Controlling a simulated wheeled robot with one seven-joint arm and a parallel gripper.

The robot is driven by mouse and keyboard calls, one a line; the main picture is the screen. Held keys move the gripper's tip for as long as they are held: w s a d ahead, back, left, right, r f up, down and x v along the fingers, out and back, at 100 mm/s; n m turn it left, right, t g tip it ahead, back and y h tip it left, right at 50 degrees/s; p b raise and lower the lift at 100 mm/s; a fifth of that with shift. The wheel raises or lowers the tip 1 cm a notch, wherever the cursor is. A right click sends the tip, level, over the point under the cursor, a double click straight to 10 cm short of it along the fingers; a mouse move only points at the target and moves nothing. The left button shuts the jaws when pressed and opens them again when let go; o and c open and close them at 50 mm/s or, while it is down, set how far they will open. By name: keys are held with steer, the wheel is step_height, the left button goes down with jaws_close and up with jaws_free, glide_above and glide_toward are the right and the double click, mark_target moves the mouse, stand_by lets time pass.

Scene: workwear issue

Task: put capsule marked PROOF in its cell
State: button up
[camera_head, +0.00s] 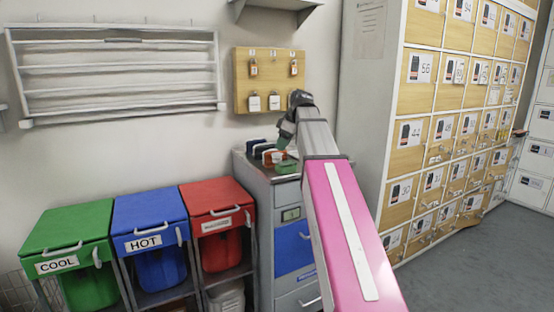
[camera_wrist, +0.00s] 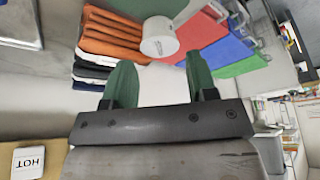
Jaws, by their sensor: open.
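A white round-ended piece (camera_wrist: 158,40) with small unreadable dark marking lies just beyond my fingertips in the wrist view. I cannot tell whether it is the capsule marked PROOF. My gripper (camera_wrist: 157,64) is open, with its two green fingers apart and nothing clearly held between them. In the head view my gripper (camera_head: 285,142) is over the top of the grey cabinet (camera_head: 262,178), partly hidden by my own arm. No marking PROOF is readable in either view, and I cannot tell which place is its cell.
Folded orange cloths (camera_wrist: 112,38) lie close to my fingers. A wooden board (camera_head: 243,90) with hanging tags is on the wall behind. Green (camera_head: 72,228), blue (camera_head: 148,213) and red (camera_head: 215,196) bins stand left of the cabinet. Numbered lockers (camera_head: 425,100) stand at right, with open floor before them.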

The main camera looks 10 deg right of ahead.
mark_target(277, 154)
steer(key=x, duration=0.5)
steer(key=shift+w+a, duration=0.1)
steer(key=shift+c, duration=0.3)
steer(key=c, duration=0.5)
steer(key=shift+r, duration=0.25)
steer(key=shift+c, duration=0.2)
